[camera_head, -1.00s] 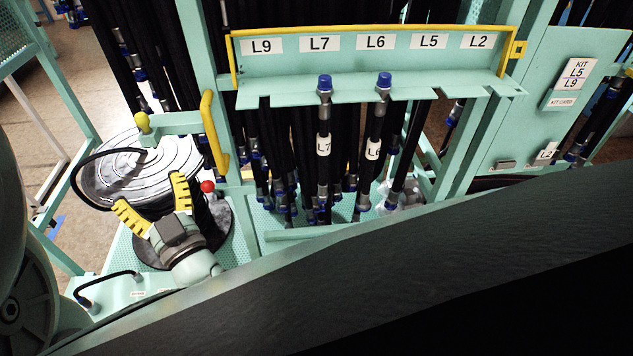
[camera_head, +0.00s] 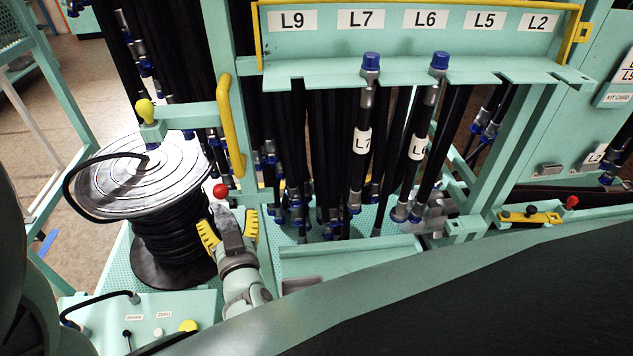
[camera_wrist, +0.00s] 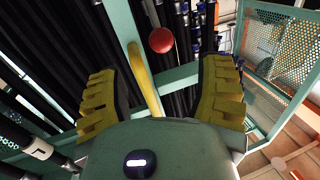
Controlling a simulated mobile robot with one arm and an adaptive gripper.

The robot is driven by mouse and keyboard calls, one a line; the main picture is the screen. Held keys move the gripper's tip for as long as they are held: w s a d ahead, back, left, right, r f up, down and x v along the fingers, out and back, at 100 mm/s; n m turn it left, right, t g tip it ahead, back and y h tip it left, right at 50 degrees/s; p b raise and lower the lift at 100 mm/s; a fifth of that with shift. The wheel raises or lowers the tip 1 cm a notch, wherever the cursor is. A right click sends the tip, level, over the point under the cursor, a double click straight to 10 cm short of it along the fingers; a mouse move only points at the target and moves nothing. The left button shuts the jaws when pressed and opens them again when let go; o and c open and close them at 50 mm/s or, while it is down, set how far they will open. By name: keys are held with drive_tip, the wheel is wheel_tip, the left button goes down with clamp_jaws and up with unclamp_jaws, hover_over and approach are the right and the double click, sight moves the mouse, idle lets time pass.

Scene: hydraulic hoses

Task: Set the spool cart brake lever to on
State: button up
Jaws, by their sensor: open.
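A red ball knob (camera_head: 220,190) stands beside the hose spool (camera_head: 165,215), at the foot of the rack; it looks like the top of the brake lever. Its stem is mostly hidden, so I cannot tell the lever's setting. My gripper (camera_head: 227,226) is open, with yellow ribbed fingers just below the knob in the head view. In the wrist view, the red knob (camera_wrist: 161,40) appears beyond and between the fingertips of my gripper (camera_wrist: 160,92). No contact with the knob shows.
A yellow upright handle (camera_head: 231,127) rises close behind the knob. The hose rack (camera_head: 420,72) with hanging hoses stands to the right. Another red knob (camera_head: 571,202) sits by a yellow plate at the far right. A panel with small controls (camera_head: 150,315) lies at lower left.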

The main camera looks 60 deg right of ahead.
sight(219, 186)
drive_tip(key=p+x, duration=0.1)
drive_tip(key=x, duration=0.7)
drive_tip(key=shift+w+d+r+p, duration=0.1)
drive_tip(key=shift+w+d+p, duration=0.1)
drive_tip(key=shift+w+p, duration=0.15)
drive_tip(key=shift+x, duration=1.15)
clamp_jaws()
